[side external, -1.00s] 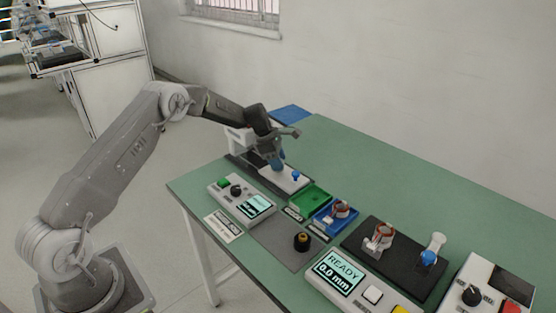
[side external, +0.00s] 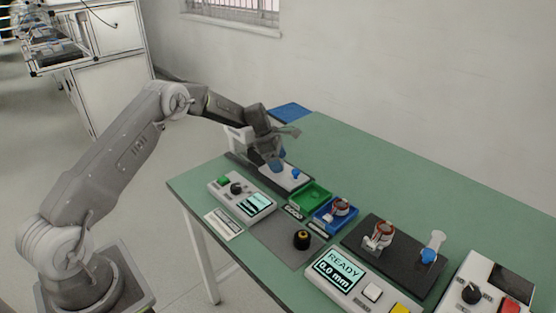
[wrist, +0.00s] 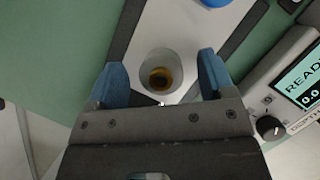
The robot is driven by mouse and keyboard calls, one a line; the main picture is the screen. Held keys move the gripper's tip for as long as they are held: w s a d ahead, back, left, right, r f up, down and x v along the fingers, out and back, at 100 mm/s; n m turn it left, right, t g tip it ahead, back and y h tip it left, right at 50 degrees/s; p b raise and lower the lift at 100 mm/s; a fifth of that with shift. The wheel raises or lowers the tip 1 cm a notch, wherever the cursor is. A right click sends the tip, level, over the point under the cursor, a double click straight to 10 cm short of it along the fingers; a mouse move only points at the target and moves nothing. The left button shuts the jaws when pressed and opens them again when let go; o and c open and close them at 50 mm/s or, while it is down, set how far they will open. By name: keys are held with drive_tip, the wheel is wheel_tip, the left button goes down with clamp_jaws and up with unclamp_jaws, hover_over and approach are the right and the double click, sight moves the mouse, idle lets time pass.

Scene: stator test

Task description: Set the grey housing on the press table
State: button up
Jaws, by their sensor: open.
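The grey housing (wrist: 147,64) is a round, open-topped cup in the wrist view, with a brownish ring inside. It appears to stand upright on the white press table (wrist: 188,32), which also shows in the side view (side external: 292,184). My gripper (wrist: 162,80) is open, with its two blue fingertips apart on either side of the housing's near edge and visible gaps to it. In the side view my gripper (side external: 270,160) is low over the far left part of the white table, and the housing is hidden behind the fingers.
A blue knob (side external: 295,174) stands on the white table. A control box with a display (side external: 250,203) is in front. An empty green tray (side external: 312,194), a blue tray with a copper-wound part (side external: 340,208) and a black fixture (side external: 405,266) lie to the right. The bench's back right is clear.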

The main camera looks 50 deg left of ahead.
drive_tip(key=v, duration=1.3)
drive_tip(key=shift+a+r, duration=0.15)
drive_tip(key=shift+r, duration=0.2)
drive_tip(key=shift+s, duration=0.1)
drive_tip(key=s+d+r+m+y, duration=0.2)
drive_tip(key=s+d+r+m, duration=1)
drive_tip(key=s+d+r, duration=0.25)
drive_tip(key=s+d+m+t, duration=0.1)
drive_tip(key=s+d+m, duration=0.2)
drive_tip(key=s+m, duration=0.3)
drive_tip(key=s+d+f+m+t+y, duration=0.1)
drive_tip(key=s+d+m, duration=0.2)
drive_tip(key=s+m, duration=0.4)
drive_tip(key=s, duration=0.9)
drive_tip(key=shift+f+m+t, duration=0.3)
drive_tip(key=shift+f+t, duration=0.05)
drive_tip(key=shift+t, duration=0.05)
